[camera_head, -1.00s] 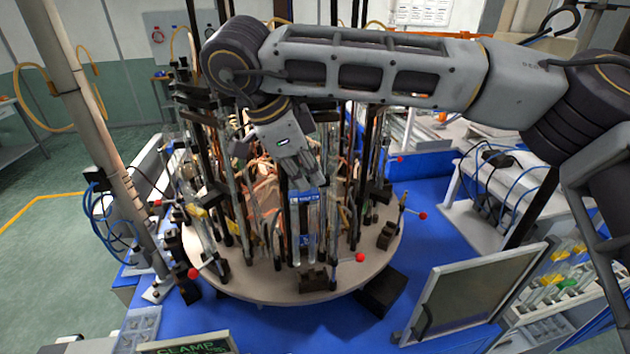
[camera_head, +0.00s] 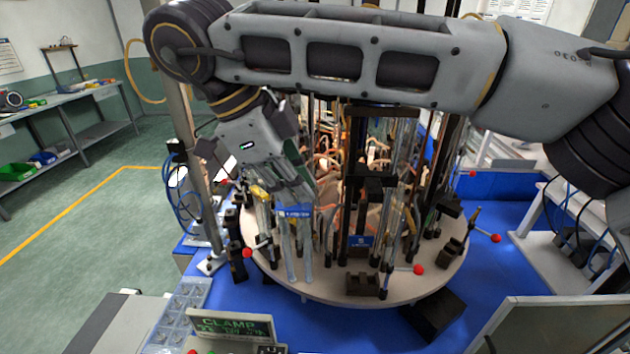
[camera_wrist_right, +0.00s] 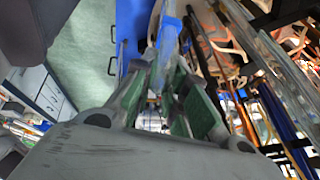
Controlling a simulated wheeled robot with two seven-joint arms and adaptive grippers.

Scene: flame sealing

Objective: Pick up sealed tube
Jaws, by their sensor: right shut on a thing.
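My right gripper (camera_head: 296,186) comes down from the upper left of the head view and is shut on a clear tube (camera_head: 307,245) with a blue label (camera_head: 295,210) near its top. The tube hangs roughly upright in front of the left part of the round turntable (camera_head: 330,292). Two clear lengths show below the label; I cannot tell whether both belong to the held tube. In the right wrist view, the green-padded fingers close around the tube, and its blue part (camera_wrist_right: 168,42) shows beyond them. My left gripper is not in view.
The turntable carries several black posts, clear tubes and red-knobbed clamps (camera_head: 419,269). A black post with a blue label (camera_head: 360,241) stands right of the held tube. Open floor shows at left.

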